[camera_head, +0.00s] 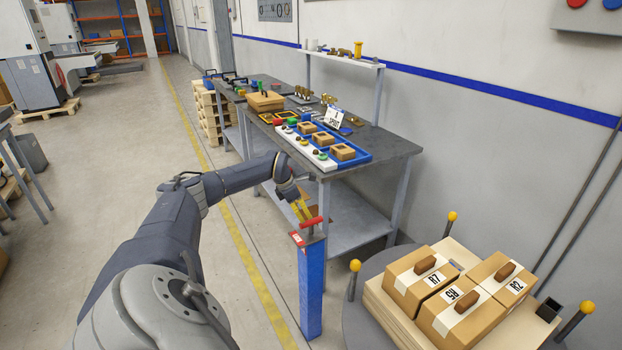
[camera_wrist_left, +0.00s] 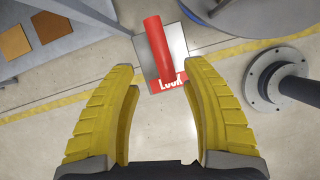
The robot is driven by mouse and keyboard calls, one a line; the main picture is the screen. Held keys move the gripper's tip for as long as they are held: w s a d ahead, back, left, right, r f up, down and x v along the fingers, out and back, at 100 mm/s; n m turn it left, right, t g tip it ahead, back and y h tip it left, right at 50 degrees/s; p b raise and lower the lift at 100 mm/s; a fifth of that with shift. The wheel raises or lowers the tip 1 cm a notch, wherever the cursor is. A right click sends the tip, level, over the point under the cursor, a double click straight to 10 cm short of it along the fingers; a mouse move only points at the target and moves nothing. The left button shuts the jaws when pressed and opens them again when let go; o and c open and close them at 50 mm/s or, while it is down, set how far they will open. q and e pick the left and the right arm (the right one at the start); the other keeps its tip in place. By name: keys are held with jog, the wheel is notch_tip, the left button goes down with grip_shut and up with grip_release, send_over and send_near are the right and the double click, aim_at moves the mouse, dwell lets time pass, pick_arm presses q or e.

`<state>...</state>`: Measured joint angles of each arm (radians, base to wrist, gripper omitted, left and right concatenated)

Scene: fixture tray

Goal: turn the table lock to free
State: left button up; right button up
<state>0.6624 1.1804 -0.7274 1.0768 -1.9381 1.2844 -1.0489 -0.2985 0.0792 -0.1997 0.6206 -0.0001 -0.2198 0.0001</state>
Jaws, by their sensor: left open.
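The table lock is a red lever (camera_head: 312,222) on top of a blue post (camera_head: 311,285). In the left wrist view the red lever (camera_wrist_left: 160,45) lies over a grey square plate (camera_wrist_left: 181,60), with its lower end by a red label reading "LOCK" (camera_wrist_left: 169,84). My left gripper (camera_head: 301,210) has yellow fingers and is just above and beside the lever. In the left wrist view my left gripper (camera_wrist_left: 160,80) is open and empty, its fingertips on either side of the label end. I cannot tell any contact. My right gripper is out of view.
A round grey table (camera_head: 358,318) at right carries a pallet with labelled cartons (camera_head: 460,310) and has posts with yellow knobs (camera_head: 355,265). A dark workbench (camera_head: 385,150) with a blue tray (camera_head: 362,158) stands behind the post.

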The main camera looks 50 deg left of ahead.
aim_at(311, 225)
pick_arm(q)
jog(key=x, duration=0.9)
jog(key=shift+c, duration=0.5)
grip_shut()
jog(key=shift+a+r, duration=0.1)
jog(key=shift+a, duration=0.05)
